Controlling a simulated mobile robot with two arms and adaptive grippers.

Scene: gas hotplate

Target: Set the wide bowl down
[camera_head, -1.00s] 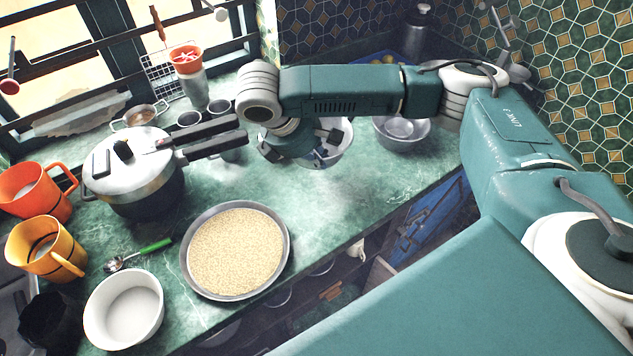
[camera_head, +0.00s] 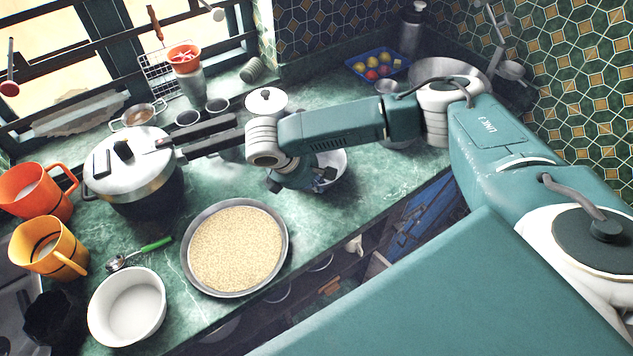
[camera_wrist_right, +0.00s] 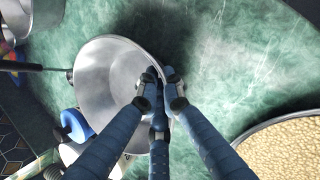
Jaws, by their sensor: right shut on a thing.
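The wide bowl (camera_head: 334,167) is a shiny metal bowl over the front part of the green counter, partly hidden by my right arm. My right gripper (camera_head: 325,182) is at its near side. In the right wrist view, the gripper (camera_wrist_right: 159,80) is shut on the rim of the bowl (camera_wrist_right: 103,80), whose inside faces the camera. A dark shadow lies on the counter beside the bowl; I cannot tell whether its base touches the counter. My left gripper is not in view.
A round tray of grain (camera_head: 283,270) lies to the left of the bowl. A pressure cooker (camera_head: 142,195) stands further left. A blue tray of fruit (camera_head: 360,58) and a large metal bowl (camera_head: 475,66) are behind. Bare counter (camera_head: 310,226) shows between grain tray and bowl.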

